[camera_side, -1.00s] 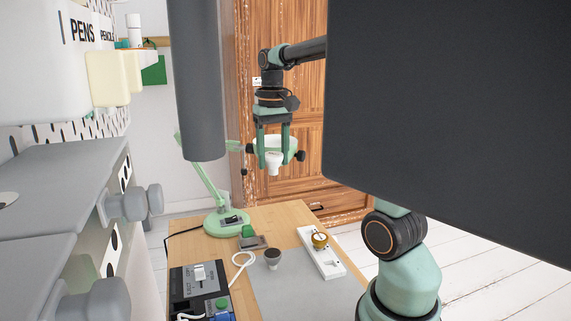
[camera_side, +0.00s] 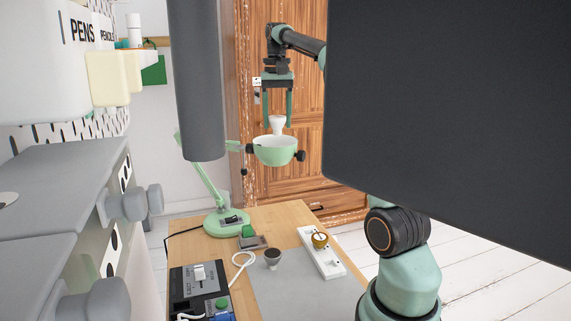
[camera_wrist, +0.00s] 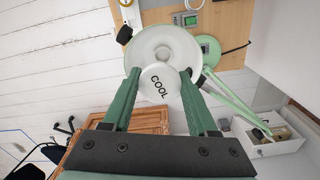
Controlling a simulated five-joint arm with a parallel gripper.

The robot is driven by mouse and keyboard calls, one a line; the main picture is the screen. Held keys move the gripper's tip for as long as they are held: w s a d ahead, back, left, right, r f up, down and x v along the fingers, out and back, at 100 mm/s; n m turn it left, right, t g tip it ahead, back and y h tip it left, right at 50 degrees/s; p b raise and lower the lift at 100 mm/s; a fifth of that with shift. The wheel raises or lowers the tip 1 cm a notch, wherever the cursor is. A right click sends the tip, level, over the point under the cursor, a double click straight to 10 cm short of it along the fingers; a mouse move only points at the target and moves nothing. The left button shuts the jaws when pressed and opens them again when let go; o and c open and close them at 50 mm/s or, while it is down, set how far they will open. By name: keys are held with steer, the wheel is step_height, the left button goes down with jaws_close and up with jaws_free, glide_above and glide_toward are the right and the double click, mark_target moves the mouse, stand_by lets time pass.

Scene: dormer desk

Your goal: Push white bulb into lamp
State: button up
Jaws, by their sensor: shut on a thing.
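The white bulb (camera_side: 277,122) is between the fingers of my gripper (camera_side: 278,120), just above the lamp's shade. In the wrist view, the bulb's round face (camera_wrist: 157,85) reads "COOL" and sits between the green fingertips of my gripper (camera_wrist: 157,83). The lamp's pale green bowl shade (camera_side: 274,153) opens upward below the bulb, with dark knobs at its sides. The narrow end of the bulb points down toward the bowl; its tip is close to the rim.
The lamp's green base (camera_side: 226,222) stands on the wooden desk. A grey cup-like piece (camera_side: 272,260) is on the mat, and a white strip (camera_side: 322,256) holds a yellow round thing (camera_side: 320,239). A grey cylinder and a large dark panel block parts of the side view.

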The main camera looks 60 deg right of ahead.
mark_target(275, 134)
steer(key=shift+w+r, duration=0.1)
steer(key=shift+w, duration=0.3)
steer(key=shift+f, duration=2.9)
steer(key=shift+f, duration=1.35)
steer(key=o, duration=1.5)
steer(key=shift+c, duration=0.2)
steer(key=shift+r, duration=6)
